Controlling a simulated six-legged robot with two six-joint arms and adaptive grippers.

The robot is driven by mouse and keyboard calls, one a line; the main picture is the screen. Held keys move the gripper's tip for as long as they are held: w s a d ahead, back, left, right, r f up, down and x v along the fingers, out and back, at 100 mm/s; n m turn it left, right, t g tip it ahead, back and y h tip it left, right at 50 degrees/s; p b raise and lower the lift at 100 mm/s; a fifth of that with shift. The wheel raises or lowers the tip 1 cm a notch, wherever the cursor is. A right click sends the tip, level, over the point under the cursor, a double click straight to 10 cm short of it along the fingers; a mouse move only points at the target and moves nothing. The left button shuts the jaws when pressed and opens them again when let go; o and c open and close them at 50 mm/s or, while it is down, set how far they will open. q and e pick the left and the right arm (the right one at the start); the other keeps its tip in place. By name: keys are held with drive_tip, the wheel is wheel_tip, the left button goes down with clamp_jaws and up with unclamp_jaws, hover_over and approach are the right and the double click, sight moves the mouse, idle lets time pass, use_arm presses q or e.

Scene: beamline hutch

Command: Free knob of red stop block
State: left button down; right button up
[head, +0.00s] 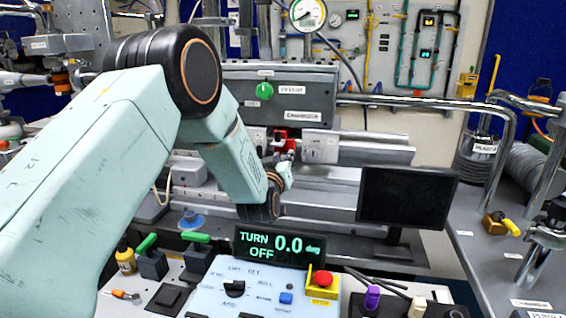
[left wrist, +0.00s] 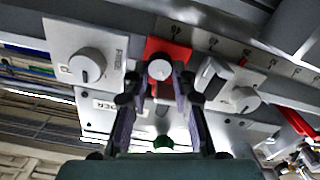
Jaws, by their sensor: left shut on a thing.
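The red stop block (left wrist: 168,50) sits on a grey rail in the left wrist view, with a round pale knob (left wrist: 159,69) on its front. My left gripper (left wrist: 159,84) has one finger on each side of this knob and is shut on it. In the head view the red block (head: 288,135) shows small beyond my left arm, and my left gripper (head: 283,166) is just below it. The fingertips are too small there to tell apart. My right gripper is in neither view.
A white plate with a dial (left wrist: 86,66) is left of the block, and another knob (left wrist: 244,98) is to its right. In the head view a dark monitor (head: 408,197) stands at right. A control panel with a red button (head: 323,279) and a "TURN 0.0 deg OFF" display (head: 279,246) is in front.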

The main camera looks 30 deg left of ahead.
use_arm(q)
drive_tip(key=n+b, duration=0.1)
drive_tip(key=n, duration=0.3)
drive_tip(key=n+b, duration=0.1)
drive_tip(key=n, duration=0.1)
drive_tip(key=shift+f+b, duration=0.3)
drive_tip(key=shift+a+n+b, duration=0.1)
drive_tip(key=shift+n+b, duration=0.95)
drive_tip(key=shift+n, duration=1.45)
drive_tip(key=shift+r, duration=0.1)
drive_tip(key=c, duration=1.4)
unclamp_jaws()
drive_tip(key=shift+c, duration=0.2)
drive_tip(key=o, duration=0.4)
drive_tip(key=shift+w, duration=0.15)
drive_tip(key=shift+c, duration=0.2)
drive_tip(key=shift+s, duration=0.2)
